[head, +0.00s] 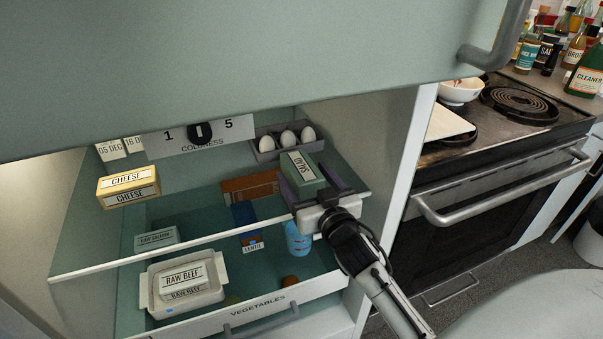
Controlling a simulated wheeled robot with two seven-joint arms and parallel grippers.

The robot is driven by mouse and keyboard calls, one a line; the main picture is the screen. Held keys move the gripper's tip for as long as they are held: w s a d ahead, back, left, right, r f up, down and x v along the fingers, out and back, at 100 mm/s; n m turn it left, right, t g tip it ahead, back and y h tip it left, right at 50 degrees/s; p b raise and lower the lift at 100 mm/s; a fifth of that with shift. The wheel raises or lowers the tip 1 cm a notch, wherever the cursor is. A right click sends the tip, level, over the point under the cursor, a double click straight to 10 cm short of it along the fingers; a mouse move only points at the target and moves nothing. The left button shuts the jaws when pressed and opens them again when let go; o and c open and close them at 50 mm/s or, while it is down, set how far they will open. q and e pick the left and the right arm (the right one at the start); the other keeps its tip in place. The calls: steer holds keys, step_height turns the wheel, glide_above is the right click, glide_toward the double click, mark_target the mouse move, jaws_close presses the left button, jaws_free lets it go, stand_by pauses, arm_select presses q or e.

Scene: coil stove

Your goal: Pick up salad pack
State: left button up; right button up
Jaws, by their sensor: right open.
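The salad pack (302,167) is a green box with a white label, lying on the upper glass shelf of the open fridge, right of its middle. My right gripper (312,186) comes in from the lower right. Its dark fingers are open, one on each side of the pack. I cannot tell whether they touch it. The near end of the pack is partly hidden by the gripper. My left gripper is not in view.
An egg tray (266,152) stands just behind the pack. A yellow cheese pack (128,185) is at the left. Below are a raw beef tray (150,292), a blue cup (297,240) and the vegetables drawer (215,325). The fridge's right wall (375,125) is close to my arm.

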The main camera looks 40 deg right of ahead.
steer(key=c, duration=1.3)
steer(key=shift+r, duration=0.15)
steer(key=shift+c, duration=0.3)
